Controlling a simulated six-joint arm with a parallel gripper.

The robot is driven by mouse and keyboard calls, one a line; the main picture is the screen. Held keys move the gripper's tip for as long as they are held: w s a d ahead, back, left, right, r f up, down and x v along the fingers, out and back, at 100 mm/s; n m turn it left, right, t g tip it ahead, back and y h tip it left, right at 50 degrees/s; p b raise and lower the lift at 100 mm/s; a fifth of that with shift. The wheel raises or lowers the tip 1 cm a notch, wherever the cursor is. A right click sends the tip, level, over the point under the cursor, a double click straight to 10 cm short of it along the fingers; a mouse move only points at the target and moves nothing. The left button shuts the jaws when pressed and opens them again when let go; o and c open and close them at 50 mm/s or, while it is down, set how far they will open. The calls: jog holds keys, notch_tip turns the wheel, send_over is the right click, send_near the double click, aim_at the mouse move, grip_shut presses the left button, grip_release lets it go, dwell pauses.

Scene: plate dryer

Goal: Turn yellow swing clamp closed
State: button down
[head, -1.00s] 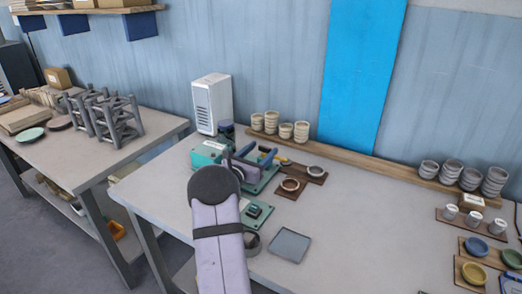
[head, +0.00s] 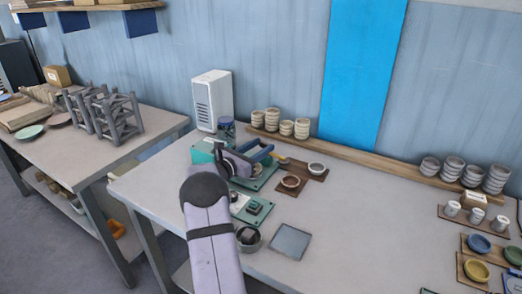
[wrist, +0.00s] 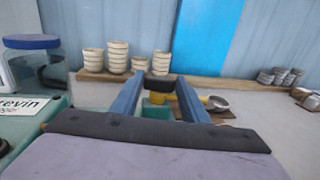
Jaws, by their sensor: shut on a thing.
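The yellow swing clamp (head: 283,160) is on the green-based fixture (head: 262,180) on the workbench. In the head view only a small yellow piece shows beside my gripper (head: 266,154). In the wrist view the yellow clamp (wrist: 212,103) runs sideways past my blue fingers, with its right end sticking out beyond the right finger. My gripper (wrist: 160,87) is shut on it, with a dark piece showing between the fingertips. My fingers and arm hide much of the fixture and clamp, so I cannot tell the clamp's exact angle.
A white vented box (head: 212,101) and a blue-lidded jar (head: 227,130) stand behind the fixture. Stacked cups (head: 288,125) stand on a wooden strip at the back. Small dishes (head: 291,181) on brown tiles lie to the right.

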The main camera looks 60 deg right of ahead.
jog(key=shift+w+r+m+g, duration=0.15)
jog(key=shift+m+g, duration=0.25)
jog(key=shift+g, duration=0.2)
jog(key=c, duration=1)
grip_release()
jog(key=shift+c, duration=0.2)
notch_tip(320, 180, up, 10)
jog(key=b, duration=0.1)
